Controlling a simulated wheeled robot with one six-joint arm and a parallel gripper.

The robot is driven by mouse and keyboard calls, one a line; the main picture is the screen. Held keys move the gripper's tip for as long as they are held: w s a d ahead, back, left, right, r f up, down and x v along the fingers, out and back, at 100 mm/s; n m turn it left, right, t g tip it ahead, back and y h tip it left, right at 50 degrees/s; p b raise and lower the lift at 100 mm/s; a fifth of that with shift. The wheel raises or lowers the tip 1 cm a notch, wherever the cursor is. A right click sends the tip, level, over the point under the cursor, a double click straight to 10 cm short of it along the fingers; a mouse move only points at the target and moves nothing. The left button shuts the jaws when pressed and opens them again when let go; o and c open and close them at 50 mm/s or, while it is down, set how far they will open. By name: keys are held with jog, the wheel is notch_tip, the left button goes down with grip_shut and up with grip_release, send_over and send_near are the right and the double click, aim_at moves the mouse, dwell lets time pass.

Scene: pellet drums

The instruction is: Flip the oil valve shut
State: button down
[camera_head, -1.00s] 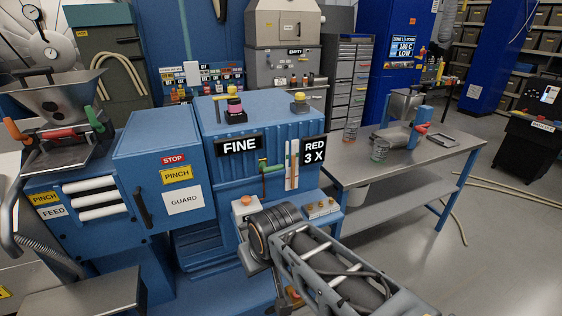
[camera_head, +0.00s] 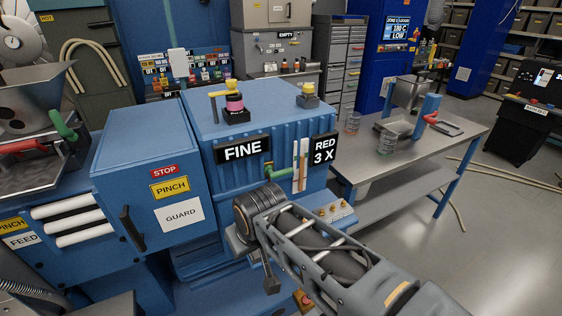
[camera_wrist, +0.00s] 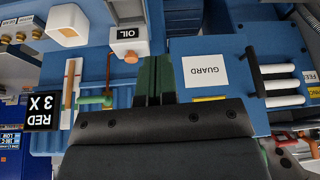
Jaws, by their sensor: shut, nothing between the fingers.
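The oil valve's green lever (camera_head: 280,173) lies roughly level on the blue machine's ribbed front, below the FINE sign and left of the upright sight tubes (camera_head: 303,165). In the wrist view, where labels are upside down, the lever (camera_wrist: 95,100) shows left of my fingers, with a gap between. The white OIL box (camera_wrist: 130,45) with its orange knob is above it there; my arm hides most of that box in the head view. My gripper (camera_wrist: 153,75) is shut and empty, its dark green fingers together. In the head view my wrist hides the fingers.
The guard cover (camera_head: 150,170) with its black handle stands to the left. Brass fittings (camera_head: 335,210) sit on a ledge right of my wrist. A steel bench (camera_head: 440,145) stands on the right, with open floor beyond.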

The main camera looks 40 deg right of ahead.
jog(key=w+d+r, duration=0.4)
jog(key=w+r, duration=0.2)
notch_tip(320, 180, up, 8)
jog(key=m+g+b, duration=0.2)
send_over(285, 170)
jog(key=s, duration=0.3)
jog(key=shift+a+f, duration=0.15)
jog(key=shift+f, duration=0.15)
jog(key=p+x, duration=0.1)
jog(key=x, duration=1.2)
jog(key=shift+s+f, duration=0.1)
jog(key=shift+f, duration=0.3)
jog(key=shift+d, duration=0.25)
